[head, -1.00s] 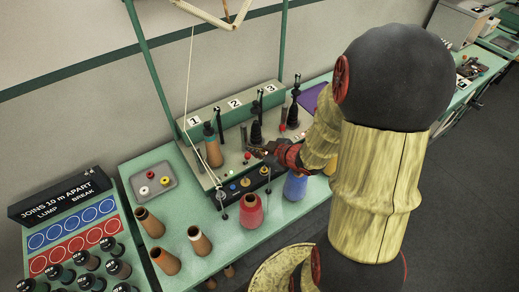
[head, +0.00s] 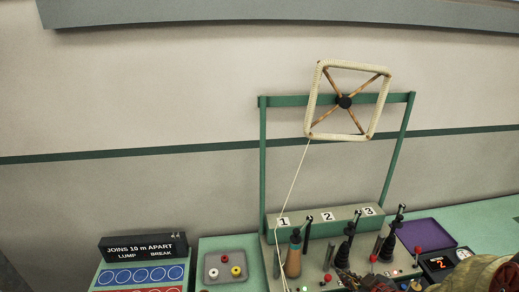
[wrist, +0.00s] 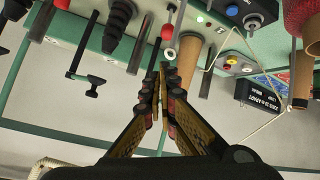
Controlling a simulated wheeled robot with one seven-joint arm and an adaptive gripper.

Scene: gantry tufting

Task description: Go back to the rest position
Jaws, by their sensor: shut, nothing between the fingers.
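My gripper (wrist: 160,78) is shut in the wrist view, its two jaws together with nothing between them.
A square yarn frame (head: 316,98) hangs on the green gantry, its thread running down to a brown cone (head: 294,258). A purple tray (head: 436,233) lies right.

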